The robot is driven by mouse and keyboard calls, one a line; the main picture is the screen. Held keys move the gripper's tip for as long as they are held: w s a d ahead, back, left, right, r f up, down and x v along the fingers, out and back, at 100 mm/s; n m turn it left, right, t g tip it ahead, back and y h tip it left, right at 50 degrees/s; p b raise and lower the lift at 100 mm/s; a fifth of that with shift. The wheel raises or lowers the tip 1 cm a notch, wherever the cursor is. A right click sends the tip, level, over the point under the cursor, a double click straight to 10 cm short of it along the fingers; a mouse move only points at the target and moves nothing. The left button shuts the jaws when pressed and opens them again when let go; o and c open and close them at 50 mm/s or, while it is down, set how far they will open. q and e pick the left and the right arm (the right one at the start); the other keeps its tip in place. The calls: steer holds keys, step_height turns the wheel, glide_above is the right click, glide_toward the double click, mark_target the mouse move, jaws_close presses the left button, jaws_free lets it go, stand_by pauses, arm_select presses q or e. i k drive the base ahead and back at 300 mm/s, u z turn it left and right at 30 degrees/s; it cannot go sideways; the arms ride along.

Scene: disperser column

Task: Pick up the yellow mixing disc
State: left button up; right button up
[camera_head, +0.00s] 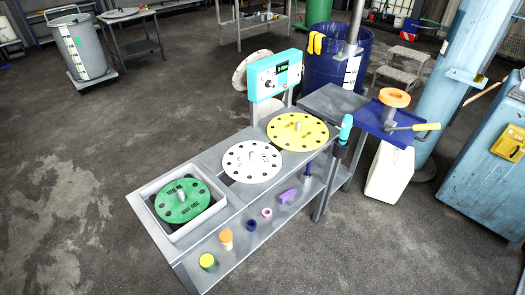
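The yellow mixing disc (284,136) lies flat at the far end of the grey metal bench. It is round, with several dark holes near its rim and a small upright grip at its centre. It looks unobstructed from above. A white disc (240,163) of similar form lies in front of it and to its left, close to its edge. A green disc (174,207) sits in a grey tray at the near left end. Neither of my grippers is in view.
The grey tray (176,238) has raised walls. A turquoise control box (274,77) rises behind the bench near the yellow disc. A turquoise-headed tool (346,127) stands right of that disc. Several small coloured parts lie on the lower shelf. A blue drum (322,72) stands behind.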

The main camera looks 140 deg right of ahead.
mark_target(293, 132)
steer(key=i, duration=0.75)
steer(key=z, duration=5.5)
steer(key=i, duration=0.45)
steer(key=z, duration=0.05)
